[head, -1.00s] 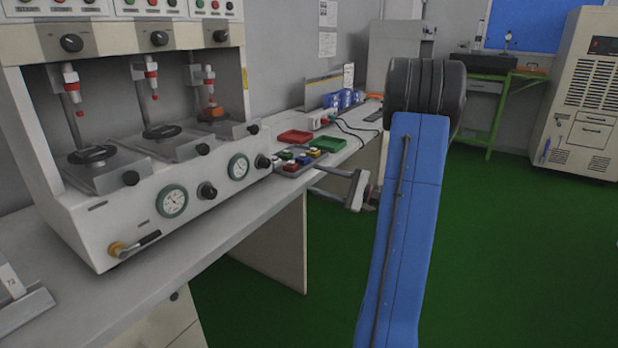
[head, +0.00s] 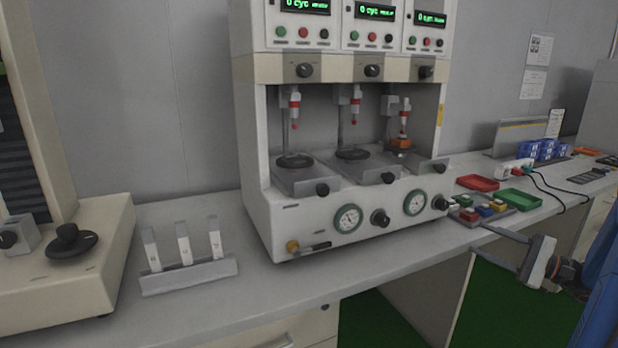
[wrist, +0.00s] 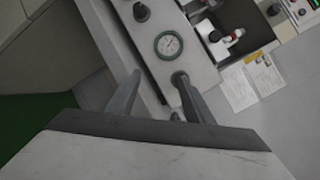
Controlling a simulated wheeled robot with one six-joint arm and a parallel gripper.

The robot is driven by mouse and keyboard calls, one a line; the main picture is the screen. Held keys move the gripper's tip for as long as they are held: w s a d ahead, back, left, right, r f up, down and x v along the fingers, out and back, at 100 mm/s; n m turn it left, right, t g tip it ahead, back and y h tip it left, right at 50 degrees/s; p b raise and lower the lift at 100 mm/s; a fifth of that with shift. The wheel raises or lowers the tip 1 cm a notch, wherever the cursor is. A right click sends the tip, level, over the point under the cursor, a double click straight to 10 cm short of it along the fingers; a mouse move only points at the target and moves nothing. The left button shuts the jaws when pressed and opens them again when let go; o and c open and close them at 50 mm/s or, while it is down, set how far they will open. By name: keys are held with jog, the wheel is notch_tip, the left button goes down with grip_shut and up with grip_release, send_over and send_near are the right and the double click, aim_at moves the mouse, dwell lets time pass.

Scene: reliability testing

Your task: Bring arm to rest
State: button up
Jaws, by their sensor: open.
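My gripper (head: 478,238) is at the right in the head view, in front of the bench edge and close to the tray of coloured pieces (head: 482,212). Its two fingers are apart and nothing is between them. My blue arm (head: 600,290) enters at the right edge, mostly out of view. In the wrist view my gripper (wrist: 158,76) shows both fingers spread, pointing toward the front of the test machine (wrist: 185,60) with its green-rimmed gauge (wrist: 169,43). No held object is seen.
The three-station test machine (head: 280,228) stands mid-bench. A holder with three white strips (head: 190,277) and another machine (head: 90,285) are at left. A red tray (head: 477,183), green tray (head: 518,198) and blue boxes (head: 545,150) lie right. Green floor (head: 500,310) is open below.

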jog(key=s+a+f+n+g+h, duration=0.1)
jog(key=s+a+n+g, duration=0.35)
jog(key=a, duration=0.65)
jog(key=s+a+f+n+g+h, duration=0.1)
jog(key=s+a+n+g, duration=0.2)
jog(key=s+a+g, duration=0.55)
jog(key=s+a+f+n+t+h, duration=0.1)
jog(key=s+a+f+n+h, duration=0.3)
jog(key=s+a, duration=0.3)
jog(key=s+d+r+n+t+h, duration=0.2)
jog(key=s+d+n+t+h, duration=0.1)
jog(key=s+n+h, duration=0.2)
jog(key=shift+s+t+h, duration=0.3)
jog(key=shift+s+h, duration=0.45)
jog(key=shift+h, duration=0.55)
jog(key=shift+r, duration=0.1)
jog(key=shift+c, duration=0.3)
dwell(0.3)
